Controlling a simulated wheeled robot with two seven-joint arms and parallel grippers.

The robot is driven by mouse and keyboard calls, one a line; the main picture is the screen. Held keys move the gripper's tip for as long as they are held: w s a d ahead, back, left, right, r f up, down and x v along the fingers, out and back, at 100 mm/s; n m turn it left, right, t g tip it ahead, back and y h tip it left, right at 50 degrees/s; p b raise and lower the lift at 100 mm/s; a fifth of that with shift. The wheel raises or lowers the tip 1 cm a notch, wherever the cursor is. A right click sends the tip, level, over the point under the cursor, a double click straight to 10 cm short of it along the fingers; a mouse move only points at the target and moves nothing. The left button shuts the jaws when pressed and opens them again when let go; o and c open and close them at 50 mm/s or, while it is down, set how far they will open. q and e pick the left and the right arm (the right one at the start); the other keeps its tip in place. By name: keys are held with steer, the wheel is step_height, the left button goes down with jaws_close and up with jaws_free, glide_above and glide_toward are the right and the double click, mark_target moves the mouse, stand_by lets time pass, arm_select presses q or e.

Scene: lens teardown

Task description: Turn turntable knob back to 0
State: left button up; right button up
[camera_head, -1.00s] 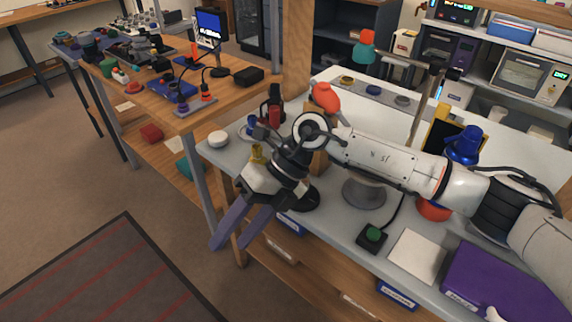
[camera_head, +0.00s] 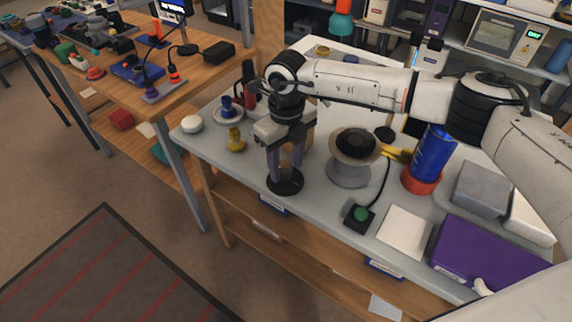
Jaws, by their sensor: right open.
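My right gripper (camera_head: 285,168) points straight down at the front edge of the grey-white bench, fingers apart and nothing seen between them. Its fingertips are over a low black round base (camera_head: 285,182), partly covering it; I cannot tell whether they touch it. A knob and its 0 mark cannot be made out there. To the right, a grey round pedestal (camera_head: 349,172) carries a dark ring-shaped part (camera_head: 356,141). I cannot tell for sure which of these two is the turntable. My left gripper is not in view.
A green-button box (camera_head: 359,217), a white pad (camera_head: 405,232) and a purple case (camera_head: 486,250) lie along the front right. A blue cylinder (camera_head: 433,152) stands on a red base (camera_head: 421,179).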

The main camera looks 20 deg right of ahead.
steer(key=shift+f, duration=0.7)
steer(key=c, duration=1.1)
steer(key=shift+o, duration=0.2)
